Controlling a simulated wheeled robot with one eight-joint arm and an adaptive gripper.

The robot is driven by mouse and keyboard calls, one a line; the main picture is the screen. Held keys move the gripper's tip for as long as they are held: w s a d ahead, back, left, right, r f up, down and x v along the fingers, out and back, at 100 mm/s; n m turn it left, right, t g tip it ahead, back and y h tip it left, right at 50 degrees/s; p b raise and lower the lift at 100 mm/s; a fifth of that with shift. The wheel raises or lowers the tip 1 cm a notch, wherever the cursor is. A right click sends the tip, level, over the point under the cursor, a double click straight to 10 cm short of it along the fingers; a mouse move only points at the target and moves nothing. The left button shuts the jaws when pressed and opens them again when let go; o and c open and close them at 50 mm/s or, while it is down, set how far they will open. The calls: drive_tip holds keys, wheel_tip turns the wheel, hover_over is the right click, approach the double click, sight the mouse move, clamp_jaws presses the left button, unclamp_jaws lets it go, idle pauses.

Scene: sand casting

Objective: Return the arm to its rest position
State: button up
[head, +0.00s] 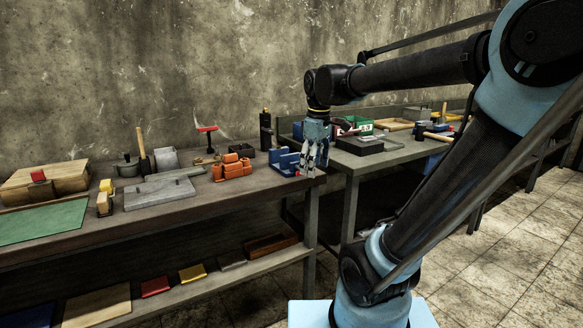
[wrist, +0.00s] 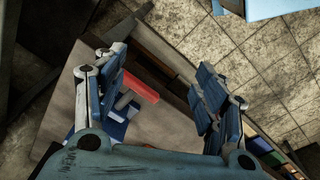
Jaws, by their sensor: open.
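My arm reaches from the lower right up and over to the left in the head view. My gripper (head: 312,165) points down at the right end of the left workbench, beside a blue block-like fixture (head: 284,160). In the wrist view my gripper (wrist: 158,92) has its two blue-padded fingers wide apart with nothing held between them. Behind its left finger a red piece (wrist: 140,87) and a blue piece (wrist: 112,128) show on the bench top. I cannot tell whether the fingers touch the bench.
The left workbench (head: 160,222) carries an orange vise-like block (head: 232,167), a grey plate (head: 160,194), a wooden box (head: 45,186) and a green mat (head: 42,222). A second bench (head: 390,155) stands to the right with a green box (head: 356,125). The tiled floor (head: 520,245) at right is clear.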

drive_tip(key=s+d+f+m, duration=0.5)
drive_tip(key=s+d+f, duration=0.1)
drive_tip(key=f, duration=0.3)
drive_tip(key=s+d+f+m+t, duration=0.1)
drive_tip(key=s+d+f+m, duration=0.5)
drive_tip(key=s+f, duration=0.2)
drive_tip(key=shift+s+f, duration=0.15)
drive_tip(key=shift+f, duration=0.4)
